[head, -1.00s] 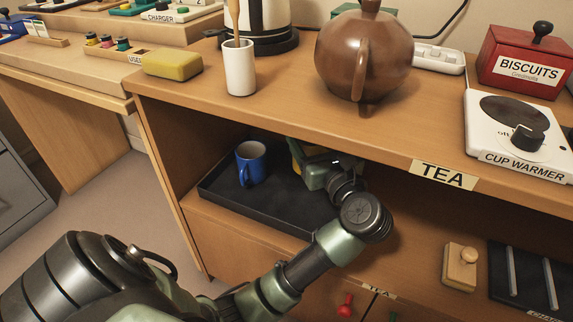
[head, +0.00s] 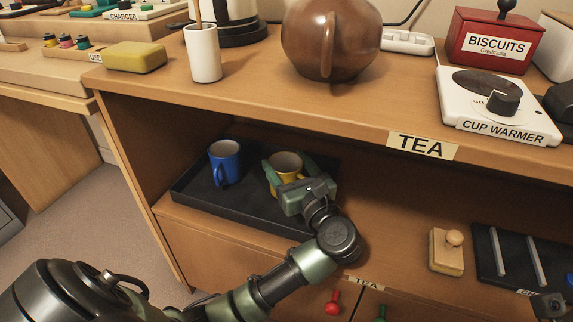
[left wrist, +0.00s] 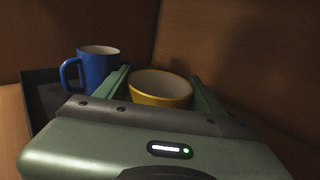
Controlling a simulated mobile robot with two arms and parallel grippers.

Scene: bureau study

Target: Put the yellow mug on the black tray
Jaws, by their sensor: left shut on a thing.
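The yellow mug (head: 288,178) is upright inside the shelf, over the right part of the black tray (head: 245,212). My left gripper (head: 287,163) is shut on it, one green finger on each side. In the left wrist view the mug's yellow rim (left wrist: 162,101) shows between the two fingers (left wrist: 160,78). The gripper body hides the mug's base, so I cannot tell whether it touches the tray. A blue mug (head: 224,162) stands on the tray's left part, and also shows in the left wrist view (left wrist: 97,70).
The counter labelled TEA (head: 422,147) forms a low roof over the shelf. A wooden block with a knob (head: 446,254) and a dark rack (head: 505,262) lie to the right. A white cup (head: 203,55) and a brown teapot (head: 330,40) stand on the counter above.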

